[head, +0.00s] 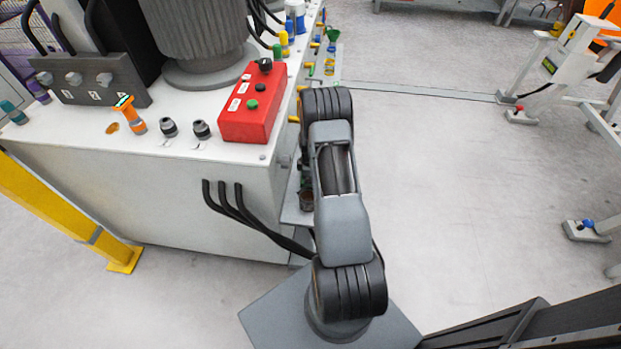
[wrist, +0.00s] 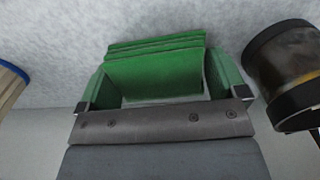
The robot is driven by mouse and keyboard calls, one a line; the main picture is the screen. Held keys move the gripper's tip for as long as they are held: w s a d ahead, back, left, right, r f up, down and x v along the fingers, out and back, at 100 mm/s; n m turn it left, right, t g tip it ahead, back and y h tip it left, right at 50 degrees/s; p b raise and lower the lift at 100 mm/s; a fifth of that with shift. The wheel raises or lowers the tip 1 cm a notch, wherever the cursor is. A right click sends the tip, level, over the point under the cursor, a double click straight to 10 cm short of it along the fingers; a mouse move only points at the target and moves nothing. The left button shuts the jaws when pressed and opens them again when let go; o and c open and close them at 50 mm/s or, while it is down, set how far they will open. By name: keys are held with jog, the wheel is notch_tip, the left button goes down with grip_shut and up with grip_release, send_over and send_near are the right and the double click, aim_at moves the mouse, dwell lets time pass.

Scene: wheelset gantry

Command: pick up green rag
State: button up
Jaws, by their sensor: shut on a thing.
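The green rag (wrist: 155,74) shows in the middle of the wrist view as a folded, layered bundle. My gripper (wrist: 163,88) is shut on it, with one greenish finger at each side of the cloth. The rag's lower part is hidden behind the gripper's grey front plate. A pale speckled surface lies behind the rag; I cannot tell whether the rag touches it. In the head view my arm hides the gripper, and I do not see the rag there.
In the wrist view a dark metal cylinder (wrist: 290,65) stands close at the right, and a tan, blue-rimmed object (wrist: 10,82) is at the left edge. The head view shows a white machine cabinet (head: 150,190) with a red control box (head: 252,103), beside open floor (head: 440,180).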

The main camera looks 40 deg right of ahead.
notch_tip(320, 180, up, 10)
jog(key=shift+r+p, duration=0.1)
jog(key=shift+p, duration=0.7)
jog(key=shift+o, duration=1.4)
jog(key=shift+c, duration=1)
